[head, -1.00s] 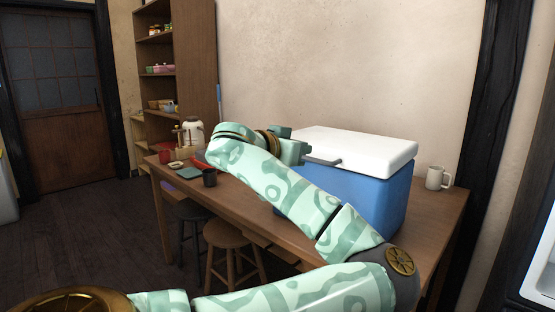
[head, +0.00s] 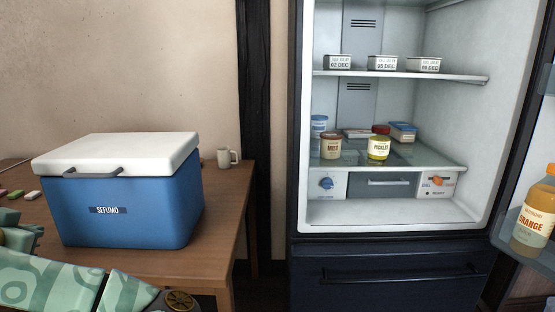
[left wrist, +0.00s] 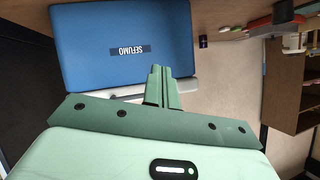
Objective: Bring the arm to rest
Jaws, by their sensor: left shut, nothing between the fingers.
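My left gripper (head: 18,236) is at the left edge of the head view, partly cut off, left of the blue cooler and apart from it in the picture. In the left wrist view its two fingers (left wrist: 160,72) are together with nothing between them. My green patterned left arm crosses the lower left corner of the head view. The blue cooler (head: 130,222) has a closed white lid and stands on the wooden table; it also shows upside down in the left wrist view (left wrist: 120,30). My right gripper is not in view.
The wooden table (head: 228,222) also holds a white mug (head: 227,158) and small items at the left. An open fridge (head: 395,210) with jars and dated containers stands at the right. An orange bottle (head: 535,215) is in its door. Dark floor shows between table and fridge.

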